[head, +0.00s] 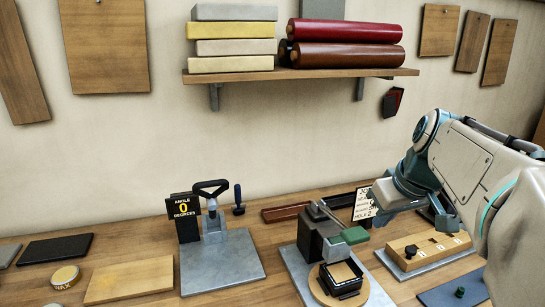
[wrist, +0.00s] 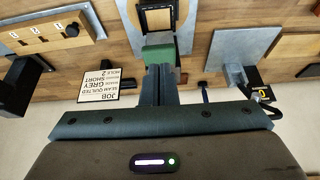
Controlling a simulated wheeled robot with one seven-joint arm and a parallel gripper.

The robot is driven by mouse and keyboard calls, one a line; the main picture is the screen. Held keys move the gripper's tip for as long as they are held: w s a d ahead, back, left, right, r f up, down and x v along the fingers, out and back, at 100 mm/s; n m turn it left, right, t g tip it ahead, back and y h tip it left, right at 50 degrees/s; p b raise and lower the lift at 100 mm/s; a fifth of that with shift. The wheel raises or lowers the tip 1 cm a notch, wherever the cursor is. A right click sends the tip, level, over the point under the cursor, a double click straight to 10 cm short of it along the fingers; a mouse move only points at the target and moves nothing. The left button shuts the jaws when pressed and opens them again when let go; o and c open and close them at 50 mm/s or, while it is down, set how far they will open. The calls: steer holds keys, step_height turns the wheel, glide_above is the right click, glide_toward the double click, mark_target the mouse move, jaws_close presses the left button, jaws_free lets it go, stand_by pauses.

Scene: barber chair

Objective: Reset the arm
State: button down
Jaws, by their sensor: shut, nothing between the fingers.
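My arm reaches in from the right in the head view, with its hand over the right part of the bench. In the wrist view my gripper (wrist: 158,75) has its two dark fingers together, with nothing between them. The fingertips appear close to the green block (wrist: 159,54) of the press-like fixture; I cannot tell if they touch. In the head view the green block (head: 355,235) sits beside the dark upright of this fixture, and the fingers cannot be made out clearly.
A job card (head: 363,205) stands behind the fixture. A wooden hole block (head: 428,250) lies to its right. A lever fixture with an angle sign (head: 183,208) stands left, near a wooden board (head: 128,282) and a wax tin (head: 65,276). A loaded shelf (head: 300,74) hangs above.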

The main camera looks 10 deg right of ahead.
steer(key=s+a+f+m+g, duration=0.2)
steer(key=s+a+f, duration=0.8)
steer(key=f, duration=0.5)
steer(key=shift+s+a+h, duration=0.25)
steer(key=shift+a+h, duration=0.15)
steer(key=shift+a, duration=0.7)
